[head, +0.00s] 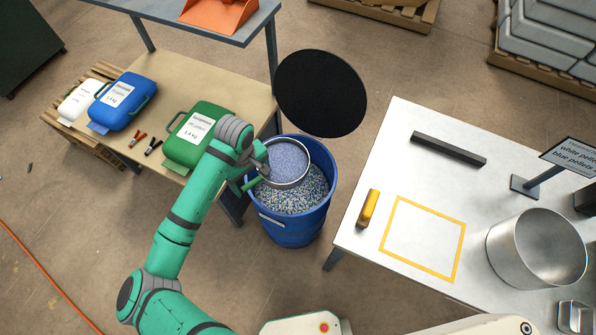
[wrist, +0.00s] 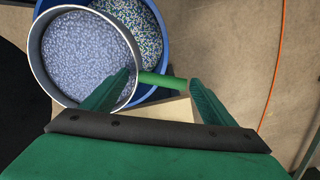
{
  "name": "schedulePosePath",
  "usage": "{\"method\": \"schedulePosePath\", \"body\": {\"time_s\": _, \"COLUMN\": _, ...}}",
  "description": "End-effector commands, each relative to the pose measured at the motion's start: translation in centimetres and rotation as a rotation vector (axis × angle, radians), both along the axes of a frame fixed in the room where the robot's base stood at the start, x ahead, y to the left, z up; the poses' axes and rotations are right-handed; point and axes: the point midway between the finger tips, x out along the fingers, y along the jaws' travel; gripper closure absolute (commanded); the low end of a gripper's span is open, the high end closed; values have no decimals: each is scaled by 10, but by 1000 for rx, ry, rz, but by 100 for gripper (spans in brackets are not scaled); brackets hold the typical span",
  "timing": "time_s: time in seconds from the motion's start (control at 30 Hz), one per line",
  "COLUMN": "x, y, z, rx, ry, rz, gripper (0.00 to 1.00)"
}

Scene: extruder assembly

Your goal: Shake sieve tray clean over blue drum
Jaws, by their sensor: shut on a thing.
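The sieve tray (head: 287,160) is a round pan with a metal rim and a green handle. It is over the open blue drum (head: 289,232), which holds mixed pale, blue and darker pellets. The tray's surface looks covered with pale bluish pellets; I cannot tell how deep. My gripper (head: 258,162) is shut on the handle, at the left side of the drum. In the wrist view the tray (wrist: 85,58) fills the upper left. Its green handle runs between the fingers of my gripper (wrist: 160,82). The tray hides part of the drum's opening (wrist: 153,20).
A black disc (head: 320,93) is behind the drum. A white table (head: 375,240) on the right holds a yellow-outlined square, a yellow object (head: 369,208) and a metal pot (head: 536,250).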

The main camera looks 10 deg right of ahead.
Motion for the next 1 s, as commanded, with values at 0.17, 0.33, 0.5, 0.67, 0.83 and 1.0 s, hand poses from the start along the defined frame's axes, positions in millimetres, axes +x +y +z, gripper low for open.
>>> {"method": "schedulePosePath", "body": {"time_s": 0.17, "x": 19, "y": 26, "z": 1, "rx": 1, "ry": 0, "rz": 1, "gripper": 58}}
{"method": "schedulePosePath", "body": {"time_s": 0.33, "x": 24, "y": 32, "z": 0, "rx": -2, "ry": -1, "rz": -1, "gripper": 58}}
{"method": "schedulePosePath", "body": {"time_s": 0.5, "x": 23, "y": 31, "z": 0, "rx": -1, "ry": -2, "rz": -1, "gripper": 58}}
{"method": "schedulePosePath", "body": {"time_s": 0.67, "x": 13, "y": 17, "z": 0, "rx": -2, "ry": -1, "rz": -4, "gripper": 58}}
{"method": "schedulePosePath", "body": {"time_s": 0.83, "x": -8, "y": -12, "z": 0, "rx": -3, "ry": -2, "rz": -5, "gripper": 58}}
{"method": "schedulePosePath", "body": {"time_s": 1.0, "x": -28, "y": -40, "z": 0, "rx": -3, "ry": -1, "rz": -4, "gripper": 58}}
